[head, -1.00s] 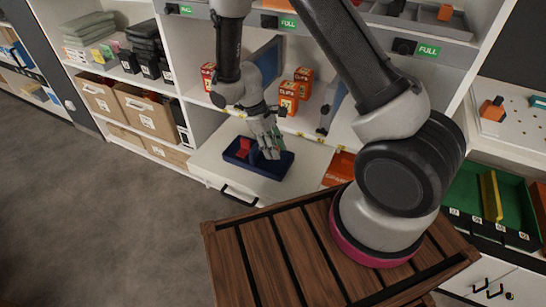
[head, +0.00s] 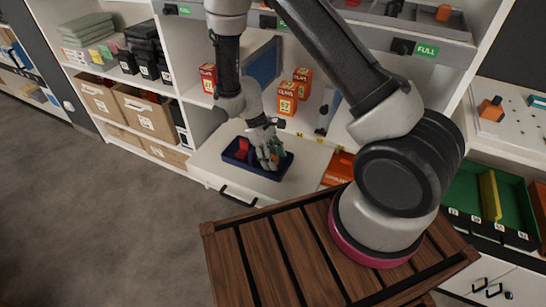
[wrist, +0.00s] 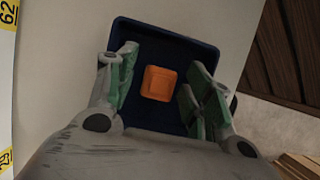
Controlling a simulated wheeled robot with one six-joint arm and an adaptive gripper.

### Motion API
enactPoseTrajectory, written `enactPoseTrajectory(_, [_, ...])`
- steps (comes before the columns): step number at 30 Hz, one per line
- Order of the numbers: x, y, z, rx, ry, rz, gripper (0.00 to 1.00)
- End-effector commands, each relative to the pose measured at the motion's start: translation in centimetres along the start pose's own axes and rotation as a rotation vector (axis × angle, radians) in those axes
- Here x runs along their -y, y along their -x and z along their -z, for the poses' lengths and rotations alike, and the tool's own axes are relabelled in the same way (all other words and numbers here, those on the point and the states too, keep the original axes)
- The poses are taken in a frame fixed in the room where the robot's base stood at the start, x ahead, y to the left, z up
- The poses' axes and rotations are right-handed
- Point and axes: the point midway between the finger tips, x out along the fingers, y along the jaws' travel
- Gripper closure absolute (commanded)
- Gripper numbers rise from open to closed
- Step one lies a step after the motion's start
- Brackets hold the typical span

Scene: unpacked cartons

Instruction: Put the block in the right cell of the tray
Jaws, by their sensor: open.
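The dark blue tray (head: 262,174) sits on the white pulled-out shelf board; it also shows in the wrist view (wrist: 165,32). In the wrist view the orange block (wrist: 160,83) is inside the tray, between my fingers, with a gap on both sides. By the head view, my gripper (head: 271,158) is over the tray's right part. Its green-padded fingers are apart; it is open in the wrist view too (wrist: 160,88). A red piece (head: 243,147) is in the tray's left part. The block is hidden by my fingers in the head view.
Orange boxes (head: 287,97) and a blue upright panel (head: 264,63) stand behind the tray. A slatted wooden crate (head: 300,245) is in front, below my arm. A green bin (head: 465,205) is at the right. Bare white board surrounds the tray.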

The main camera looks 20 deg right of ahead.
Motion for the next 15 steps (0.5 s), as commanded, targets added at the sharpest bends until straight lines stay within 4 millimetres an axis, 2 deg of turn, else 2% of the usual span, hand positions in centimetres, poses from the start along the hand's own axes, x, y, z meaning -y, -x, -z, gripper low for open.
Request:
enactPoseTrajectory(4, [0.0, 0.3, -0.1, -0.001, 0.000, 0.000, 0.49])
enactPoseTrajectory(7, [-0.1, 1.5, 0.0, -0.003, 0.000, -0.002, 0.49])
enactPoseTrajectory(15, [0.0, 7.5, 0.0, -0.005, -0.001, -0.002, 0.49])
